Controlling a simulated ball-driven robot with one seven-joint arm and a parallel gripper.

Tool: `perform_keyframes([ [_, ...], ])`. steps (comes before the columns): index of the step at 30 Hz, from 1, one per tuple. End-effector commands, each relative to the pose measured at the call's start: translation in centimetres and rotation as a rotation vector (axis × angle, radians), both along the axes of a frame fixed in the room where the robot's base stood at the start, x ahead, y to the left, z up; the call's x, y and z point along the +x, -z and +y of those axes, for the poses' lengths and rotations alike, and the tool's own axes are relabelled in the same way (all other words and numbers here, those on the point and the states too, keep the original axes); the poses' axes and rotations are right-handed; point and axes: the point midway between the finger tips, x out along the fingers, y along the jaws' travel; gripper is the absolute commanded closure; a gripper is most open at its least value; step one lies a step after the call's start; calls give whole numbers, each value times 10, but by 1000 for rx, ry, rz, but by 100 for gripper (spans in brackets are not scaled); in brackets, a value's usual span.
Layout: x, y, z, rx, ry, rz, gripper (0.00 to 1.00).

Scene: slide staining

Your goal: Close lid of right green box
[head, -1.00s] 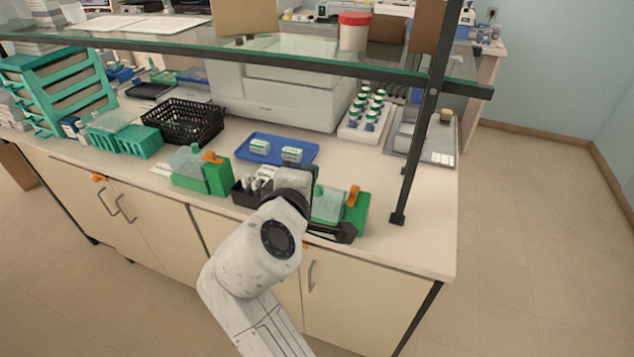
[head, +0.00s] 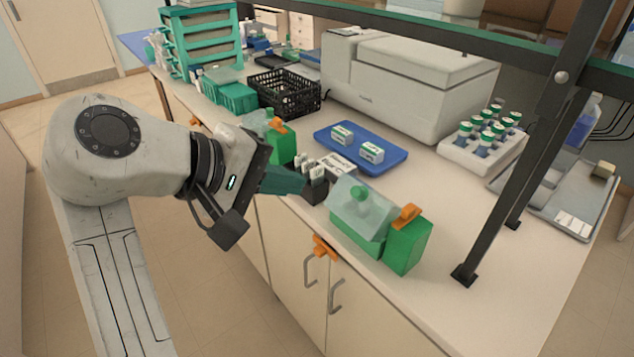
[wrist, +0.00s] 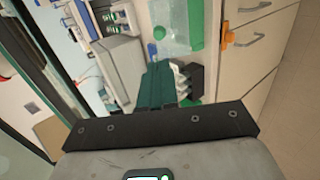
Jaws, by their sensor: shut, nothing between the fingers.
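The right green box (head: 357,237) stands near the counter's front edge in the head view. Its clear lid (head: 372,205) with a green knob slopes over the body; I cannot tell exactly how far it is open. A green block with an orange clip (head: 406,215) is at its right end. The wrist view shows the clear lid (wrist: 170,30) and the green body (wrist: 196,22) beyond my fingers. My gripper (head: 301,183) is shut and empty, left of this box and apart from it, beside the small black holder. Its teal fingers also show in the wrist view (wrist: 160,65).
A second green box (head: 281,145) stands behind my gripper, partly hidden. The black holder (head: 315,190) holds slides between the boxes. A blue tray (head: 392,163) lies behind. A dark shelf post (head: 530,150) rises on the right.

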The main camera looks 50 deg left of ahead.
Motion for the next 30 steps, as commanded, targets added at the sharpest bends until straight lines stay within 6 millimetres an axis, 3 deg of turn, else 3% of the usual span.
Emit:
perform_keyframes([
  [9,52,35,-9,-2,2,2,100],
  [18,91,61,-14,-2,1,1,100],
  [30,101,69,-15,0,0,-1,100],
])
